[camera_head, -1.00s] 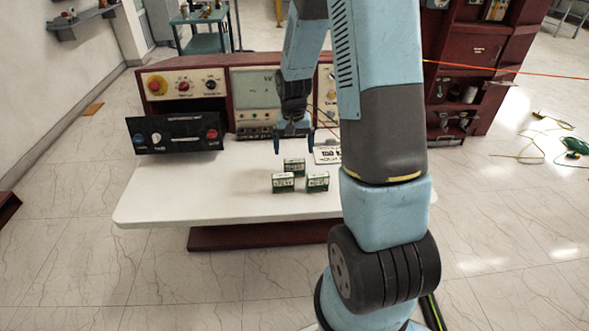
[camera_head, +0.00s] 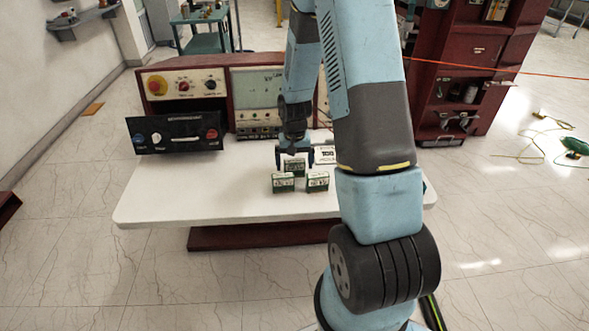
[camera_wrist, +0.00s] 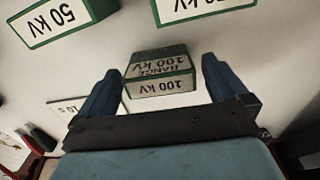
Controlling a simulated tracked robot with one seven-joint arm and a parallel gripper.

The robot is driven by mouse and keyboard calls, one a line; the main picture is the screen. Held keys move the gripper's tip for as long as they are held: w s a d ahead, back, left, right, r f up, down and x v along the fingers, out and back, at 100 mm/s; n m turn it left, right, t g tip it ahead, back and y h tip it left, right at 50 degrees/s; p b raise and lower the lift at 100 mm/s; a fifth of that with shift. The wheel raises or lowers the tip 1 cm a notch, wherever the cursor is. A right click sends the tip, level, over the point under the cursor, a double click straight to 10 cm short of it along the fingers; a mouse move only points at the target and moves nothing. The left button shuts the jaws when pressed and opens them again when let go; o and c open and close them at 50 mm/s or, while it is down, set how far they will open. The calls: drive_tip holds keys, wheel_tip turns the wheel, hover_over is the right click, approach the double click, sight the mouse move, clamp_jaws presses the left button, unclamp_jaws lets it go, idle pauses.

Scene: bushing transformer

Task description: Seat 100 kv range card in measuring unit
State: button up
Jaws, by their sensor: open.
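The 100 kV range card (camera_wrist: 160,72) is a green and white block with "RANGE 100 kV" upside down in the wrist view. It stands on the white table between my open fingers, with gaps at both sides. In the head view this card (camera_head: 295,169) is the rear one of three, partly hidden by my gripper (camera_head: 295,161). In the wrist view my gripper (camera_wrist: 161,70) is open and empty. The console's middle panel (camera_head: 256,92), apparently the measuring unit, stands at the table's back with a pale screen, partly hidden by my arm.
A 50 kV card (camera_wrist: 62,20) and another card (camera_wrist: 205,8), its number cut off, stand close by. A black control panel (camera_head: 176,133) with knobs stands at the back left. A flat white labelled sheet (camera_head: 325,154) lies right of my gripper. The table's left side (camera_head: 190,190) is clear.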

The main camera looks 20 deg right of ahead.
drive_tip(key=c, duration=1.1)
drive_tip(key=shift+r, duration=0.1)
drive_tip(key=shift+r, duration=0.3)
wheel_tip(320, 180, up, 2)
drive_tip(key=shift+w, duration=0.1)
drive_tip(key=s+a+r, duration=0.1)
drive_tip(key=s+r, duration=0.9)
drive_tip(key=s, duration=0.4)
drive_tip(key=shift+a+r, duration=0.15)
